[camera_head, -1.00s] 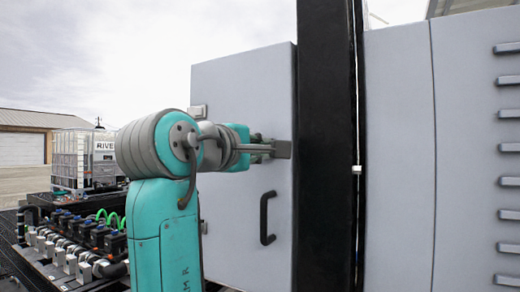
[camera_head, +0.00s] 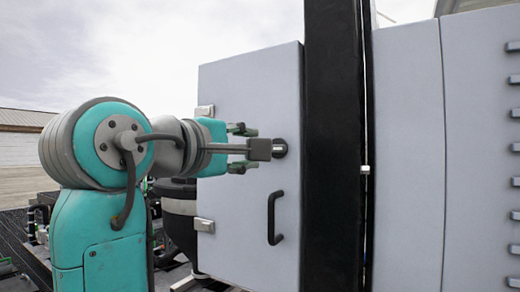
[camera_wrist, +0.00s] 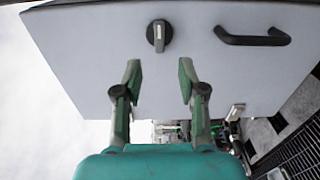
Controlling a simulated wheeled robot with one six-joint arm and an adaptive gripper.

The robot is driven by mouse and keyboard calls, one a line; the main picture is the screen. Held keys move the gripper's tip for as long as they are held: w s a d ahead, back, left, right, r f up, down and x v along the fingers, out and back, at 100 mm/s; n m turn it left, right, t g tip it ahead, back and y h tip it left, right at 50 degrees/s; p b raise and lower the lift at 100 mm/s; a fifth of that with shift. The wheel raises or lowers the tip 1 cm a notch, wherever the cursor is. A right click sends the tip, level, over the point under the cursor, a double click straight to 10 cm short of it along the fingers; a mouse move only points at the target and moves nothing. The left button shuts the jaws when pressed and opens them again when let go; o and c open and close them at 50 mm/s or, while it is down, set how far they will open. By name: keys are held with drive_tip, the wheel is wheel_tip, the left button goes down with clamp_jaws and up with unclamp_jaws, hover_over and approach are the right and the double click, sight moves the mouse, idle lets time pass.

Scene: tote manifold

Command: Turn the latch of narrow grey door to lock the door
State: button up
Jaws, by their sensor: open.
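The narrow grey door (camera_head: 235,110) stands closed against a black post in the head view. Its round black latch with a grey bar shows in the wrist view (camera_wrist: 159,36), the bar running up and down in that picture. In the head view the latch (camera_head: 281,148) is partly hidden behind my gripper. My gripper (camera_head: 255,145) points at the door beside the latch. In the wrist view its two green fingers (camera_wrist: 160,80) are apart, with nothing between them, and the latch lies beyond the fingertips, not touched.
A black pull handle (camera_head: 273,218) sits on the door below the latch. Hinges (camera_head: 205,225) are on its left edge. The black post (camera_head: 333,150) and a wide grey cabinet panel (camera_head: 405,150) stand at right. Dark equipment lies low at left.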

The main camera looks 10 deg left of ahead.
drive_tip(key=shift+v, duration=2.25)
